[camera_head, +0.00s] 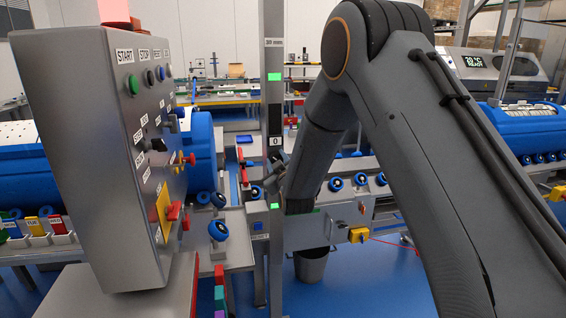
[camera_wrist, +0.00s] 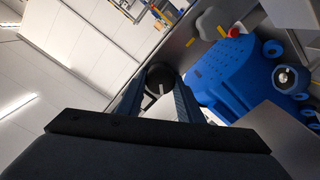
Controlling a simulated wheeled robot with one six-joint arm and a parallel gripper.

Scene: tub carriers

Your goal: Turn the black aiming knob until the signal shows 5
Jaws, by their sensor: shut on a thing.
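The black aiming knob (camera_wrist: 160,73) is round, with a pale mark on its face, and sits between my fingertips in the wrist view. My gripper (camera_wrist: 159,90) is shut on it, one finger on each side. In the head view my gripper (camera_head: 274,176) is small and dark against the grey post (camera_head: 273,110), and I cannot make out the knob there. A small white display on the post (camera_head: 275,141) reads 0. Green lamps glow above it (camera_head: 274,77) and below it (camera_head: 274,206).
A grey control box (camera_head: 80,150) with buttons, switches and a yellow plate stands close at the left. Blue tubs with round wheels (camera_head: 203,150) lie behind it. A grey bin (camera_head: 311,266) stands on the blue floor. My arm covers much of the right side.

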